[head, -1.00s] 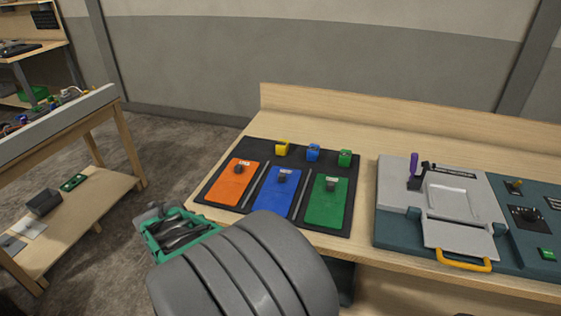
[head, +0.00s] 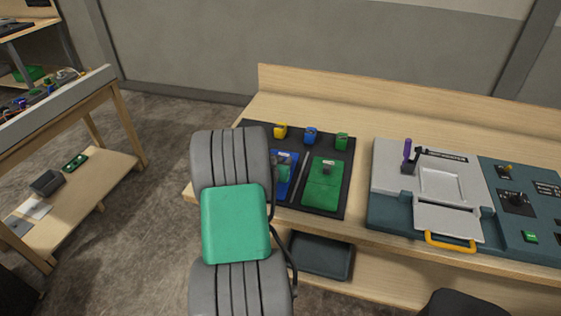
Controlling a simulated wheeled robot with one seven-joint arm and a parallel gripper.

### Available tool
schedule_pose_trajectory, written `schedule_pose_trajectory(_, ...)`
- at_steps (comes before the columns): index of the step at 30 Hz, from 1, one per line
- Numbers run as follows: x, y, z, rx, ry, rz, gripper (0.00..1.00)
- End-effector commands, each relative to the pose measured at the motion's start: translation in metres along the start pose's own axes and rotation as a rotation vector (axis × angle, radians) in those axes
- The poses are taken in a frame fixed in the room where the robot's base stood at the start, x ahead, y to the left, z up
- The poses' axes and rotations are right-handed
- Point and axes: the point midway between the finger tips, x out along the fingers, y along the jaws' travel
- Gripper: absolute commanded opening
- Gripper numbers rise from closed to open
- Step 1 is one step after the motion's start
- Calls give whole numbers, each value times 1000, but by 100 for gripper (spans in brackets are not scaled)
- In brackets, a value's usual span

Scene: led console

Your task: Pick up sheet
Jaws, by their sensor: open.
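Three coloured sheets lie on a black mat (head: 326,211) on the workbench. The orange sheet is hidden behind my arm. A small green and grey part of my gripper (head: 283,175) seems to show past my arm, over the blue sheet. Its fingertips are hidden, so I cannot tell whether it touches anything. My gripper is open.
Yellow (head: 280,131), blue (head: 311,135) and green (head: 342,141) blocks stand along the mat's back. A console (head: 440,185) with a yellow handle stands to the right. A dark tray (head: 321,256) sits below the bench top. Another table (head: 60,115) stands at left.

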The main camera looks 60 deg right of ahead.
Motion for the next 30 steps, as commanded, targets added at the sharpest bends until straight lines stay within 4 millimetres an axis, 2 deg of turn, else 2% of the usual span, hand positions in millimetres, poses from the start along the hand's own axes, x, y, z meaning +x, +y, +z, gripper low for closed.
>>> schedule_pose_trajectory(4,0,0,0,0,0,-1,46)
schedule_pose_trajectory(21,-1,0,0,0,0,-1,0)
schedule_pose_trajectory(30,-1,0,0,0,0,-1,0)
